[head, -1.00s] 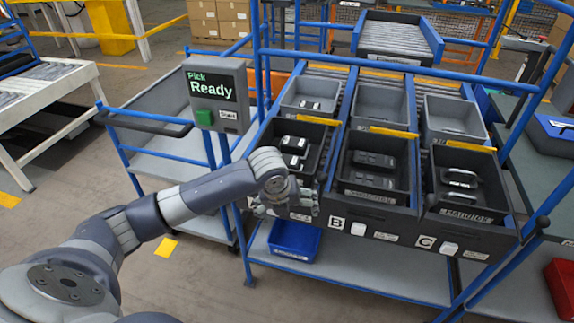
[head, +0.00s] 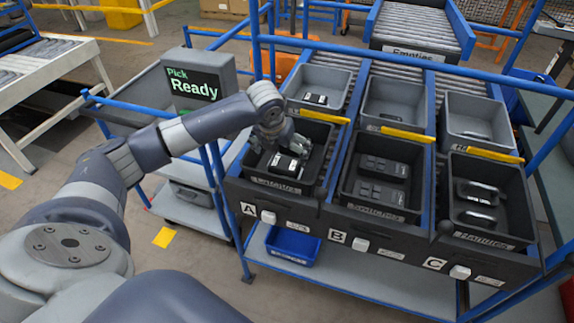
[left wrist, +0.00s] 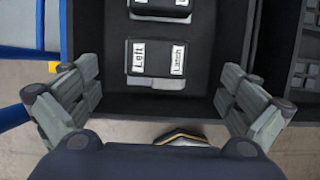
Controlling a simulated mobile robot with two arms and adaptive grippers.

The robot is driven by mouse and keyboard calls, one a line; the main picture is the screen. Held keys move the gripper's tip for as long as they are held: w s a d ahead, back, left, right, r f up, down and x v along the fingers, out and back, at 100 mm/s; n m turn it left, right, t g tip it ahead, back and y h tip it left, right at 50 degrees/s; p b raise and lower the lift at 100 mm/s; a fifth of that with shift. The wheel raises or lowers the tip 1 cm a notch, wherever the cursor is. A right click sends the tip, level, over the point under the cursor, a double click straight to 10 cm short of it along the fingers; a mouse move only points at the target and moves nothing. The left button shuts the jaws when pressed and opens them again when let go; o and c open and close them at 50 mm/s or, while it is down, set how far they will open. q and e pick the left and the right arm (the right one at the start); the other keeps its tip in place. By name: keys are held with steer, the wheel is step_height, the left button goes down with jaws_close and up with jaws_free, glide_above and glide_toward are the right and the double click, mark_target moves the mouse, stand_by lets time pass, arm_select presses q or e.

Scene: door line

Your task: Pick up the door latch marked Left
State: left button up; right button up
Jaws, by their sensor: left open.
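The black latch marked Left (left wrist: 150,70) lies in a dark bin in the left wrist view, with white labels reading Left and Latch. In the head view, a latch with white labels (head: 284,165) lies in bin A (head: 276,186). A second latch (left wrist: 160,8) lies beyond it, cut off by the top edge. My left gripper (head: 270,145) is over bin A, partly hiding its contents. In the left wrist view my left gripper (left wrist: 158,92) has its fingers wide apart, one on each side of the near latch, empty. My right gripper is not in view.
Bin B (head: 350,205) holds dark switch-like parts and bin C (head: 465,240) holds handles. Grey bins (head: 398,92) stand behind on rollers. Blue rack rails (head: 400,52) cross above the bins. A blue tote (head: 292,244) sits on the lower shelf. A sign (head: 196,88) reads Pick Ready.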

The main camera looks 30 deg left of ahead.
mark_target(284, 164)
arm_select(q)
steer(key=x, duration=0.3)
steer(key=shift+s+d+f, duration=0.1)
steer(key=shift+s+f, duration=0.05)
steer(key=shift+s, duration=0.05)
steer(key=shift+w+f, duration=0.1)
steer(key=shift+f, duration=0.15)
steer(key=p+x, duration=0.1)
steer(key=x, duration=0.3)
steer(key=shift+f, duration=0.15)
steer(key=shift+a+f, duration=0.2)
steer(key=shift+f, duration=0.2)
steer(key=c, duration=1.5)
steer(key=shift+r, duration=0.1)
steer(key=shift+c, duration=0.2)
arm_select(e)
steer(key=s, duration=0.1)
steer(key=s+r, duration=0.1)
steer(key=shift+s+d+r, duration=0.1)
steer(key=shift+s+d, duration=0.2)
